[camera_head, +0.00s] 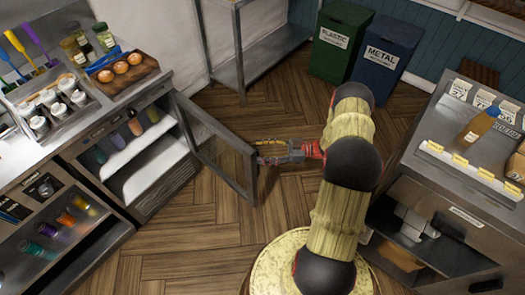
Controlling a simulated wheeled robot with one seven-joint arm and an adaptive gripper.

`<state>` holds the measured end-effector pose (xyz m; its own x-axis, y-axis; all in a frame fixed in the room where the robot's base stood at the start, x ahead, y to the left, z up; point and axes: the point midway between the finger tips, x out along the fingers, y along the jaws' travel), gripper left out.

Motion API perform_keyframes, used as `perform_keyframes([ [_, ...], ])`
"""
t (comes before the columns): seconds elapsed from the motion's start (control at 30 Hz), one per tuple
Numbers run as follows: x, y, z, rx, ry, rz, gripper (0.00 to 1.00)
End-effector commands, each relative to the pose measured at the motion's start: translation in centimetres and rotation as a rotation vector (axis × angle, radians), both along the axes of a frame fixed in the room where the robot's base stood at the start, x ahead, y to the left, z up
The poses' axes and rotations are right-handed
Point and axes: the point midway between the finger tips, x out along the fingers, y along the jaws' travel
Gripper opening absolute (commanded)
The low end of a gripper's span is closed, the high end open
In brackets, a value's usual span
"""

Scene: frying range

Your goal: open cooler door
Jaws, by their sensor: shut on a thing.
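The cooler (163,196) stands at the left under the counter. Its framed door (222,152) stands well open, swung out to the right over the wooden floor. Inside the cooler are white shelves (140,150) with several bottles on the upper one. My gripper (262,152) is at the free edge of the door, shut on it. The fingertips are small in this view, and the exact grip on the edge or handle is hard to see. My arm reaches in from the right.
A green bin (341,42) and a blue bin (382,57) stand at the back. A metal rack (262,45) is left of them. A grey counter unit (455,180) with cartons stands at the right. Floor in front of the door is clear.

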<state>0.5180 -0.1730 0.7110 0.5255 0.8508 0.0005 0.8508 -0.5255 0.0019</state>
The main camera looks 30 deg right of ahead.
Motion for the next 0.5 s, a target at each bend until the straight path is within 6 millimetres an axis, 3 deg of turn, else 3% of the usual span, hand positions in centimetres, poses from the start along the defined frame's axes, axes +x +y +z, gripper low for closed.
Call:
perform_keyframes([
  [0.33, 0.2, -0.5, 0.2, -0.002, -0.005, -0.008, 0.35],
  [0.5, -1.0, -2.5, 0.2, -0.005, -0.005, -0.01, 0.3],
])
